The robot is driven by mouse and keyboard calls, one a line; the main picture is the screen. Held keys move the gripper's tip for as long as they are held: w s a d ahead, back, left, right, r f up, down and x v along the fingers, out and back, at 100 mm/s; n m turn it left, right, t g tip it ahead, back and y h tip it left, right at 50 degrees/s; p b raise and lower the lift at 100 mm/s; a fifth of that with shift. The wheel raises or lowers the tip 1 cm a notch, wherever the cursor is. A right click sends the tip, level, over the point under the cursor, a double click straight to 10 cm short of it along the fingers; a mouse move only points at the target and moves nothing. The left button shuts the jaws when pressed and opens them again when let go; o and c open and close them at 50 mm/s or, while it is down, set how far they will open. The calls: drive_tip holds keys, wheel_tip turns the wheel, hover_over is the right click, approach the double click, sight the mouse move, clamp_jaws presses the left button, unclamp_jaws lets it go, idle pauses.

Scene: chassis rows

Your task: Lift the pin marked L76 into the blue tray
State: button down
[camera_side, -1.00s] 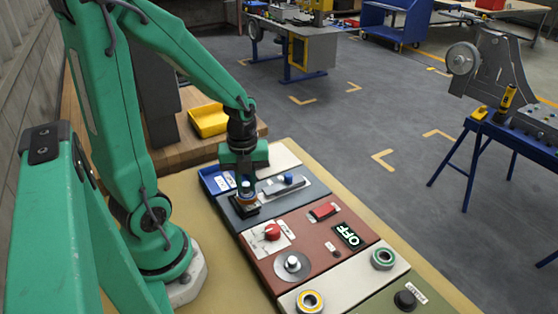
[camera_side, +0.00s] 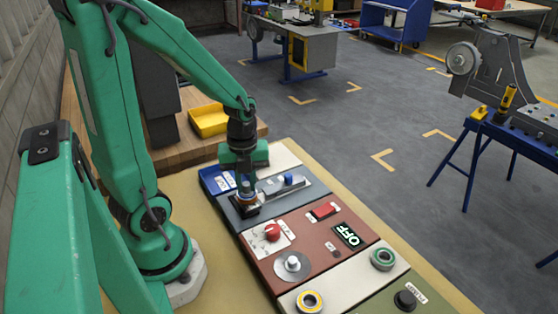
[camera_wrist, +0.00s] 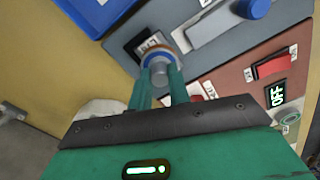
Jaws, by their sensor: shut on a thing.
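My gripper (camera_side: 245,192) points down over the dark grey panel at the far end of the row. It is shut on a pin (camera_wrist: 158,62) with a grey end and an orange, white and blue collar, seen between the green fingers in the wrist view. The pin is at a black square holder (camera_side: 244,210) with a pale label (camera_wrist: 147,45), which I cannot read. I cannot tell whether the pin is still seated. The blue tray (camera_side: 206,177) lies just beyond and left of the gripper; its corner shows top left in the wrist view (camera_wrist: 88,14).
Beside the pin is a grey slide with a blue knob (camera_side: 289,179). Nearer are a red knob (camera_side: 272,231), a red rocker switch (camera_side: 324,210), an OFF display (camera_side: 347,235) and a metal dial (camera_side: 291,264). A yellow bin (camera_side: 208,120) stands behind.

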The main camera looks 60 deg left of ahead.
drive_tip(key=shift+r, duration=0.1)
drive_tip(key=shift+r, duration=2.95)
drive_tip(key=shift+w+a, duration=0.15)
drive_tip(key=shift+a, duration=0.35)
drive_tip(key=a+r+n, duration=0.1)
drive_tip(key=a+n, duration=0.3)
drive_tip(key=a, duration=0.9)
drive_tip(key=shift+s, duration=0.4)
drive_tip(key=shift+f, duration=0.2)
drive_tip(key=shift+f, duration=4.4)
